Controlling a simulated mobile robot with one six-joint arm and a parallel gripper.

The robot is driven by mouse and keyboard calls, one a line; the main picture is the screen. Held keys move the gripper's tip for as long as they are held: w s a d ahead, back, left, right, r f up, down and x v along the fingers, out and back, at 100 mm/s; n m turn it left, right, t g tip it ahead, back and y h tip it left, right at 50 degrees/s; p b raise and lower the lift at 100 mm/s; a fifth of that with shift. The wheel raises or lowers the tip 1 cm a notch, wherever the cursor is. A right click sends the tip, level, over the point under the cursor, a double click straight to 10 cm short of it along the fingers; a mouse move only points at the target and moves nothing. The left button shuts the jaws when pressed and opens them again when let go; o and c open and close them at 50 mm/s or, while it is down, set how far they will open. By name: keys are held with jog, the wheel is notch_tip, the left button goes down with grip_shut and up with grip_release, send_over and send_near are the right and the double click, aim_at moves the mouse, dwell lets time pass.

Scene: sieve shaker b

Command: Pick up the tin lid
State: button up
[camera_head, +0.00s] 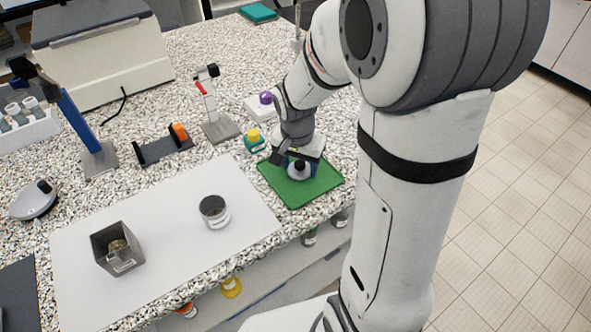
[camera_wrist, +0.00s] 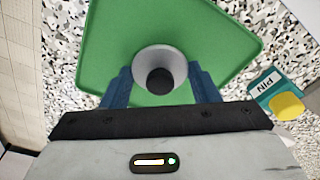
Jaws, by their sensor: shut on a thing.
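The tin lid (camera_head: 299,172) is a round pale grey disc with a black knob on top. It is at the green mat (camera_head: 318,188); I cannot tell whether it touches the mat or is slightly above it. In the wrist view the lid (camera_wrist: 144,62) shows between the two blue fingers of my gripper (camera_wrist: 160,85), its black knob nearest the gripper body. My gripper (camera_head: 296,165) points down over the mat and is shut on the lid. The exact contact of the fingers is partly hidden in the head view.
A teal box with a yellow knob (camera_head: 254,140) stands left of my gripper. A grey tin (camera_head: 215,212) and a square metal box (camera_head: 117,248) stand on the white sheet (camera_head: 165,215). An orange-ended holder (camera_head: 163,148) and a small stand (camera_head: 218,128) are further back. The counter's front edge is close to the mat.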

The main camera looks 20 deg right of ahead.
aim_at(300, 164)
jog(key=shift+r, duration=0.1)
notch_tip(300, 164, up, 10)
jog(key=shift+f, duration=0.1)
dwell(0.3)
dwell(0.4)
